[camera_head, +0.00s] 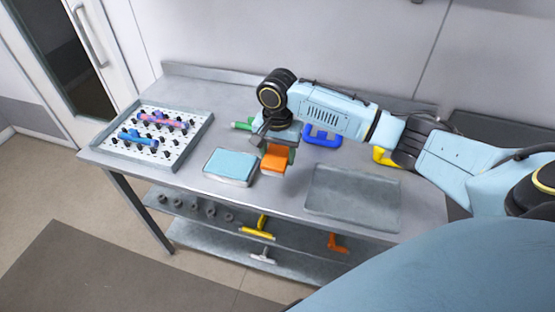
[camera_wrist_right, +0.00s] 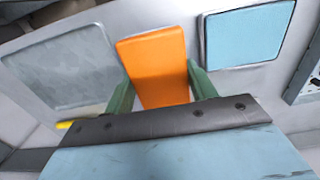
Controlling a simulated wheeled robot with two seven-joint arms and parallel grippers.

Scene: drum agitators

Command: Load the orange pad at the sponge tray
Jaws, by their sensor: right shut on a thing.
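The orange pad (camera_head: 275,161) is a small block held by my right gripper (camera_head: 277,150) above the table, between the blue sponge tray and the empty grey tray. In the right wrist view the orange pad (camera_wrist_right: 155,66) sits between the two green fingers of my right gripper (camera_wrist_right: 160,90). The sponge tray (camera_head: 229,182) is a shallow tray with a light blue surface, just left of the pad in the head view. In the right wrist view its blue surface (camera_wrist_right: 246,34) is at the upper right, apart from the pad. My left gripper is not in view.
An empty grey tray (camera_head: 353,197) lies to the right on the table (camera_head: 190,180). A pegboard rack (camera_head: 155,138) with coloured parts stands at the left. A blue handle (camera_head: 322,137) and a yellow piece (camera_head: 384,157) lie at the back.

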